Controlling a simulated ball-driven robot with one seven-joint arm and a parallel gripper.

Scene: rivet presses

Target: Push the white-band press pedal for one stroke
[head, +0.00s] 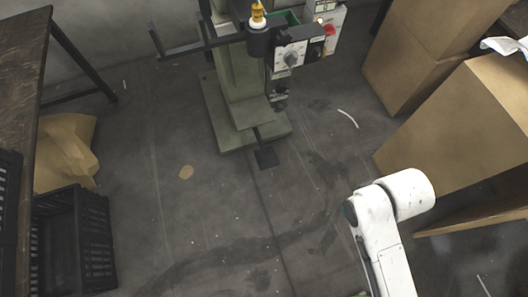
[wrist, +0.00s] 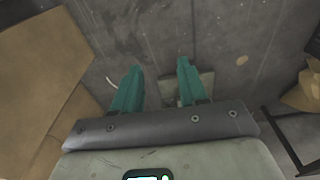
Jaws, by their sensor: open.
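The press (head: 245,85) stands at the back middle of the head view, with a grey-green column and foot plate. A white band (head: 257,23) sits under a yellow cap at its top. A dark flat pedal (head: 266,157) lies on the floor at the front of the foot plate. My gripper (wrist: 158,72) shows in the wrist view as two teal fingers, spread apart with nothing between them. A pale plate (wrist: 203,84) shows beyond the right finger, partly hidden by it. I cannot make out the pedal there. The head view shows my white arm but not the gripper.
Large cardboard boxes (head: 462,125) stand on the right. A dark workbench (head: 22,55), a black crate (head: 75,240) and a brown paper bag (head: 66,150) are on the left. The concrete floor (head: 215,225) in front of the press is mostly clear.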

